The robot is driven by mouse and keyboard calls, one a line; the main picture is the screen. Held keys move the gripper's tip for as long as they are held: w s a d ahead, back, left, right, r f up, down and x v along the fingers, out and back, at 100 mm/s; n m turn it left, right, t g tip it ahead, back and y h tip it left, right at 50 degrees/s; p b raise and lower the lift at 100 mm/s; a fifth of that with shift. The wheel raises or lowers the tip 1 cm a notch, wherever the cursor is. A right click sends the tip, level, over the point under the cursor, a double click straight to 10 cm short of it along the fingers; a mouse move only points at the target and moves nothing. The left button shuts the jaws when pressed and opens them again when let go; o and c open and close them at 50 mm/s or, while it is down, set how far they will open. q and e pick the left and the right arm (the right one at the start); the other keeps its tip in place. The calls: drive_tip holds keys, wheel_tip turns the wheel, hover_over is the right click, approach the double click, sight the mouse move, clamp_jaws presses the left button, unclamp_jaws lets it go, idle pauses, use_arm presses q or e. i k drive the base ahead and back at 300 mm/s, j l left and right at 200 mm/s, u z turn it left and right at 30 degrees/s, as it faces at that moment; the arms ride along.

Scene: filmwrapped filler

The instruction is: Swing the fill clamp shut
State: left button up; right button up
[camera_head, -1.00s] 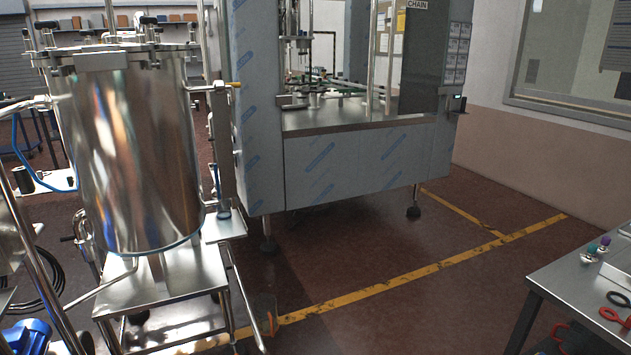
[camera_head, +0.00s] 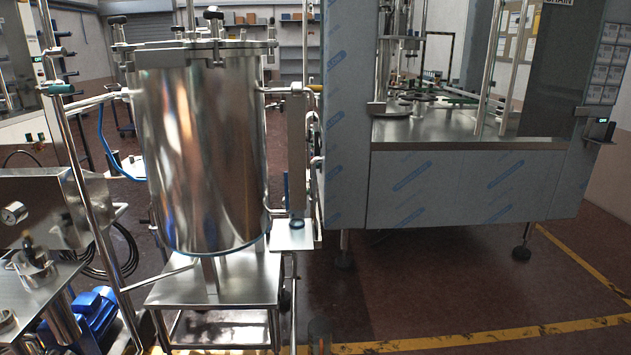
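A tall shiny steel tank (camera_head: 205,150) stands on a steel trolley (camera_head: 220,284) left of the middle. Its lid (camera_head: 205,48) has several clamp knobs (camera_head: 213,14) along the rim. A short handle with a yellow grip (camera_head: 311,88) sticks out on the tank's right side. I cannot tell which part is the fill clamp, or whether it is open or shut. Neither of my grippers is in view.
A filling machine with film-wrapped panels (camera_head: 470,185) stands at the right. The floor before the machine (camera_head: 430,300) is clear, with yellow lines.

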sight(277, 106)
drive_tip(key=i+l+u, duration=0.2)
drive_tip(key=l+u, duration=0.15)
drive_tip(key=l, duration=0.3)
drive_tip(key=i+l+u, duration=0.2)
drive_tip(key=l, duration=0.15)
drive_tip(key=i+l+u, duration=0.1)
drive_tip(key=i+l, duration=0.2)
drive_tip(key=i, duration=0.2)
drive_tip(key=i+l, duration=0.35)
drive_tip(key=i+u, duration=0.05)
drive_tip(key=i, duration=0.05)
